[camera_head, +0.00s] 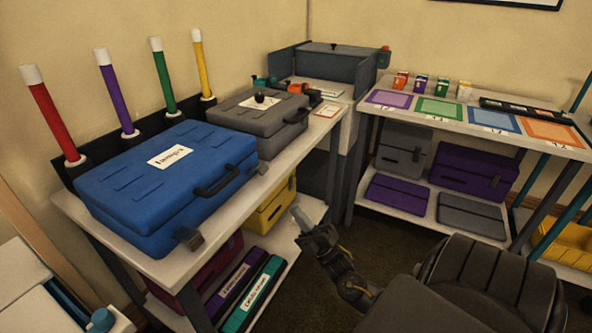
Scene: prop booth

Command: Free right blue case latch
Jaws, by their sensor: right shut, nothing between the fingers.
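The blue case (138,192) lies shut on the white bench, with a white label on its lid and a dark handle (217,181) on its front. A grey latch (190,238) at the front's near left corner sticks outward. The right latch (262,168) is a small grey piece at the far right end of the front; its exact position is hard to tell. My right gripper (297,215) is shut and empty, in front of the bench, below and right of the right latch and apart from the case. My left gripper is out of view.
A grey case (258,125) stands just behind the blue one. Coloured tubes stand along the wall. The bench edge (285,170) lies between my right gripper and the case. A yellow case (270,208) sits on the shelf below. A second table (400,120) stands at right.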

